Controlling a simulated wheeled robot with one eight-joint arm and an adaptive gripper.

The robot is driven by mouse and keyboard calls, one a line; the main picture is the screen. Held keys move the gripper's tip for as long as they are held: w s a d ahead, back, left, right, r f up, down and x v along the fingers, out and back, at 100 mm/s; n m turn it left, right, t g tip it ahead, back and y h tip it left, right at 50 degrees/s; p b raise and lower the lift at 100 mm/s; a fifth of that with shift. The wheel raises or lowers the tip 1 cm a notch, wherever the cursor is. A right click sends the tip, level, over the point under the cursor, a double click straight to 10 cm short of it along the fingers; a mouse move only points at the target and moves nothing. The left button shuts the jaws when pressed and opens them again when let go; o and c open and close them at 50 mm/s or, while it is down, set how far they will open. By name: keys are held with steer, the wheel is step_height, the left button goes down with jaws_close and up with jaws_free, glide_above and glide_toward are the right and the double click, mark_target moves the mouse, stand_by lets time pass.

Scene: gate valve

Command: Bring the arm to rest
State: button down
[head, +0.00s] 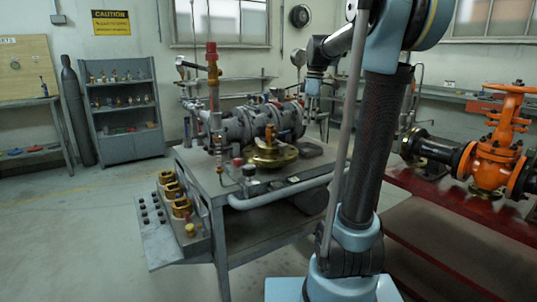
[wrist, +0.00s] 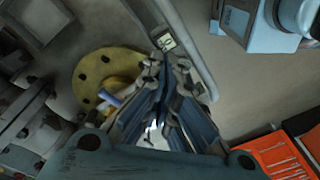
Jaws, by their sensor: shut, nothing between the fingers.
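My gripper (wrist: 168,85) is shut and empty in the wrist view, its dark linked fingers held together. In the head view my arm reaches from the upper right over the workbench (head: 231,183), and its wrist end hangs just right of the pump-like machine (head: 240,126). The fingers are too small there to tell apart. A brass flange (head: 272,156) lies on the bench; in the wrist view it shows as a yellow disc (wrist: 92,85) left of my fingers. I see no contact with it.
An orange gate valve (head: 493,150) stands on the red bench at right. A grey panel with brass fittings (head: 176,225) juts from the workbench front. A shelf rack (head: 122,110) and gas cylinder (head: 76,115) stand at back left. The left floor is clear.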

steer(key=s+d+f+m+t, duration=0.1)
steer(key=s+f+m, duration=0.6)
steer(key=s+f, duration=0.6)
steer(key=s+d+f+m+t+h, duration=0.1)
steer(key=s+f+m, duration=0.6)
steer(key=s+f, duration=0.5)
steer(key=s, duration=0.4)
steer(key=shift+d+f+m, duration=0.25)
steer(key=shift+f+m, duration=0.05)
steer(key=shift+f, duration=0.1)
